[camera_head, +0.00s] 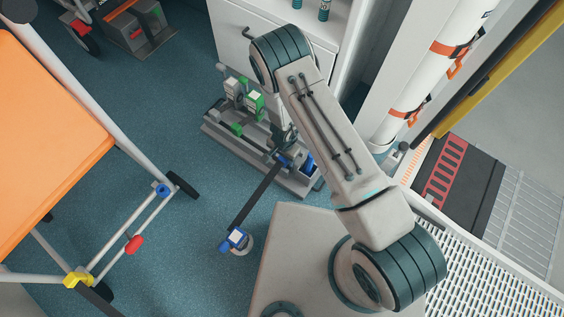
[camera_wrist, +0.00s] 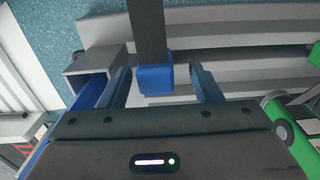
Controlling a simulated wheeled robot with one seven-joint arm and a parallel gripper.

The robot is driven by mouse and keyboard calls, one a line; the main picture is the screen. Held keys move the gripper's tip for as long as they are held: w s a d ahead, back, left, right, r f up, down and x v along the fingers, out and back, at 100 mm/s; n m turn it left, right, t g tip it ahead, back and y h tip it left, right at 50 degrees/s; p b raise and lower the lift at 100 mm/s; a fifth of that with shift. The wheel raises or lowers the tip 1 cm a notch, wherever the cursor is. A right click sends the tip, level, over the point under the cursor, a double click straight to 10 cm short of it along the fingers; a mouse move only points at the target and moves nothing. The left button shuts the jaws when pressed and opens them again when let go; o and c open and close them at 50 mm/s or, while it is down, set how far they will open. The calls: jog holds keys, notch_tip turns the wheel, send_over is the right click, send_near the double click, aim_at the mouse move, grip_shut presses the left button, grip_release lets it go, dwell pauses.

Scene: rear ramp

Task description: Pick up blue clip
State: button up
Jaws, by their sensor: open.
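The blue clip (camera_wrist: 155,79) is a small block on the end of a dark strap. In the wrist view it sits between the two fingertips of my gripper (camera_wrist: 160,72), with a gap to each finger. My gripper is open and empty. In the head view the blue clip (camera_head: 283,160) shows at the upper end of the dark strap (camera_head: 258,195), beside the grey floor rack. My gripper is mostly hidden by my arm there.
The strap's lower end meets a blue-and-white buckle (camera_head: 235,239) on the floor. The grey rack (camera_head: 222,137) holds green and white parts, and a grey holder with blue inside (camera_wrist: 92,68) is left of my fingers.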

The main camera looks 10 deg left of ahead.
jog(key=c, duration=1.1)
notch_tip(320, 180, up, 10)
jog(key=p, duration=0.4)
notch_tip(320, 180, up, 3)
jog(key=p, duration=0.2)
jog(key=shift+p, duration=0.4)
jog(key=shift+f, duration=0.15)
